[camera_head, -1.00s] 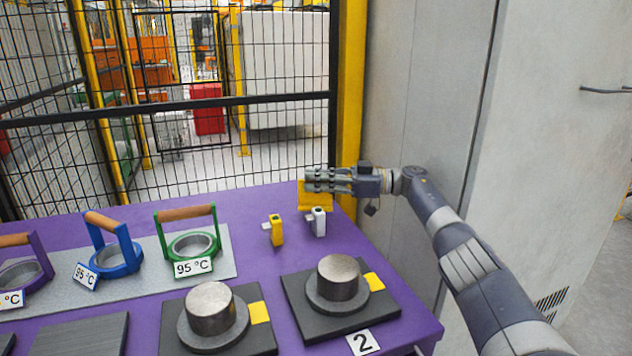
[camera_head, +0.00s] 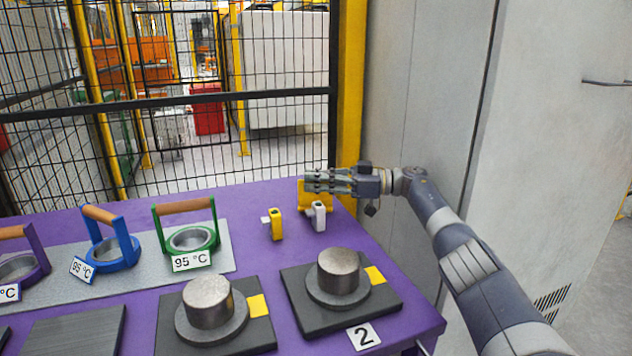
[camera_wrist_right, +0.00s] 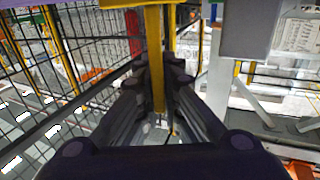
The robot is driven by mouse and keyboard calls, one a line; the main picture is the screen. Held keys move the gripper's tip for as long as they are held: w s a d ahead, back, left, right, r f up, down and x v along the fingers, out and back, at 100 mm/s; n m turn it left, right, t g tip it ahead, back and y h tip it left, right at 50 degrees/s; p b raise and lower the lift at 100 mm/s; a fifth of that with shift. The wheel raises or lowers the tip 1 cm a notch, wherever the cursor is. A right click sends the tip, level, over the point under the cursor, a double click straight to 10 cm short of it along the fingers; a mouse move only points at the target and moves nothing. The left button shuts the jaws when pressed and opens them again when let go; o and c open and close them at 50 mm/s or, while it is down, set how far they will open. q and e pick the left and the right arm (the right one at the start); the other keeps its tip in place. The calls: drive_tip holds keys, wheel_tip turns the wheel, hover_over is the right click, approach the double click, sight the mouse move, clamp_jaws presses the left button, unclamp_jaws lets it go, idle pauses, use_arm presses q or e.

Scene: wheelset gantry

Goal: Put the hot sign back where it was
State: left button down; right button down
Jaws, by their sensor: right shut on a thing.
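The hot sign is a yellow folded plate (camera_head: 345,202) at the back right corner of the purple table (camera_head: 262,197). My right gripper (camera_head: 310,181) is shut on its upper part, its fingers pointing left. In the right wrist view the sign's yellow edge (camera_wrist_right: 155,65) runs between the two fingers (camera_wrist_right: 157,90). The fingers hide part of the sign in the head view, and its face cannot be read. I cannot tell whether its lower edge touches the table. My left gripper is in neither view.
A yellow gauge (camera_head: 276,225) and a white gauge (camera_head: 318,216) stand just in front of the sign. Dark plates with metal cylinders (camera_head: 340,270) are nearer. Handled rings (camera_head: 185,240) with 95 °C labels stand left. A mesh fence (camera_head: 240,150) is behind, a grey cabinet (camera_head: 420,120) right.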

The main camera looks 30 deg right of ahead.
drive_tip(key=shift+f, duration=0.7)
drive_tip(key=c, duration=1.7)
unclamp_jaws()
wheel_tip(320, 180, up, 10)
drive_tip(key=shift+r, duration=0.1)
